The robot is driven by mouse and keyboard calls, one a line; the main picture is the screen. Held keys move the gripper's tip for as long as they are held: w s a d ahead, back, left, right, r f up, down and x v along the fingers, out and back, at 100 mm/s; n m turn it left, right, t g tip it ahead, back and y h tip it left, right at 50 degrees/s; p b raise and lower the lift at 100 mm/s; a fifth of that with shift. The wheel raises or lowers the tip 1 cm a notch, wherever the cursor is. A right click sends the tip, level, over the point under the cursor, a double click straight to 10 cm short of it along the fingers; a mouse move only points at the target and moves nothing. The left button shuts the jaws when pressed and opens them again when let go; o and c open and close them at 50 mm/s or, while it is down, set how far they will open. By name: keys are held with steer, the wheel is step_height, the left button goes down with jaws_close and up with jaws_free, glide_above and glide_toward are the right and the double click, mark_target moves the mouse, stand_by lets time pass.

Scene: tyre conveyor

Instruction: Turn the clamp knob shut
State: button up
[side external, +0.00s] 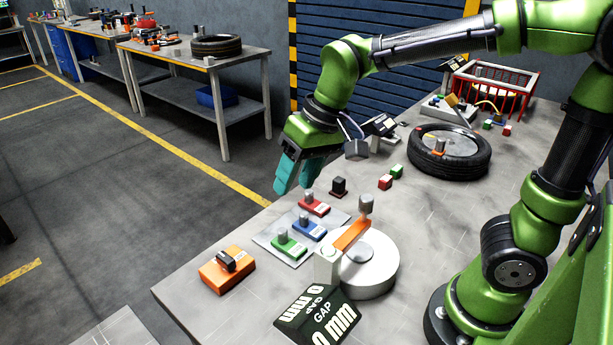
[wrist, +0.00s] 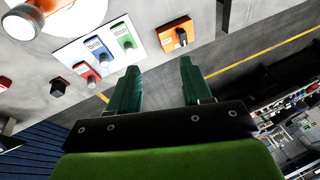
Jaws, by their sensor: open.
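A white round base (side external: 372,275) carries an orange arm (side external: 351,236) with a grey upright knob (side external: 366,204) at its end. This looks like the clamp, but no label confirms it. A dark display (side external: 318,317) in front of the base reads "GAP 0 mm". My gripper (side external: 287,186) is open and empty, above and behind the plate of coloured blocks, apart from the knob. In the wrist view, its teal fingers (wrist: 158,68) are spread with nothing between them.
A pale plate (side external: 268,236) holds red (side external: 314,207), blue (side external: 308,229) and green (side external: 288,246) blocks with grey knobs. An orange block with a black handle (side external: 227,270), a black knobbed block (side external: 338,187), small cubes (side external: 386,182) and a tyre (side external: 449,151) also stand on the table.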

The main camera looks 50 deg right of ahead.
mark_target(225, 257)
steer(key=shift+w+a+f+n+g+h, duration=0.8)
steer(key=shift+w+a+f+g+h, duration=0.6)
steer(key=shift+w+a, duration=3.9)
steer(key=f, duration=1)
steer(key=d+f, duration=0.1)
steer(key=f, duration=0.5)
steer(key=shift+w, duration=0.4)
steer(key=shift+c, duration=0.2)
jaws_close()
